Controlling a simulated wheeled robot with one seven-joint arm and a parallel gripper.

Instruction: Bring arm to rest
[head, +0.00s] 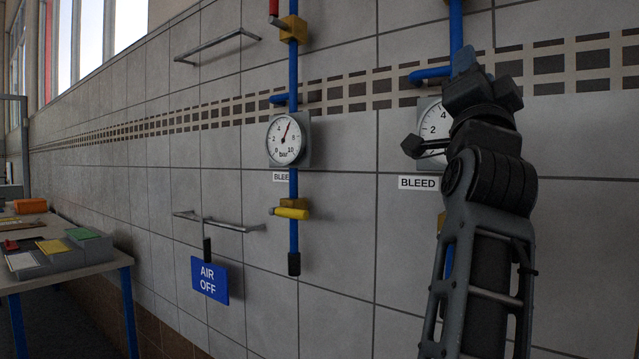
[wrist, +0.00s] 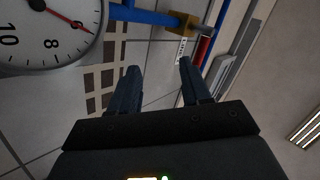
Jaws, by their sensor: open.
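My gripper (head: 463,62) is raised at the right of the head view, in front of the right-hand gauge (head: 435,122), and covers much of it. In the wrist view my gripper's two dark fingers (wrist: 158,72) are apart, with only wall between them. The right gauge's dial and red needle fill the top left of the wrist view (wrist: 45,32). My arm hides most of the pipe below this gauge.
A second gauge (head: 287,140) sits on a blue pipe with a yellow lever (head: 290,213) below. An AIR OFF sign (head: 209,279) hangs from a wall rail (head: 225,224). A bench (head: 70,268) with coloured blocks stands at left. A red-handled valve (wrist: 202,48) is near my fingers in the wrist view.

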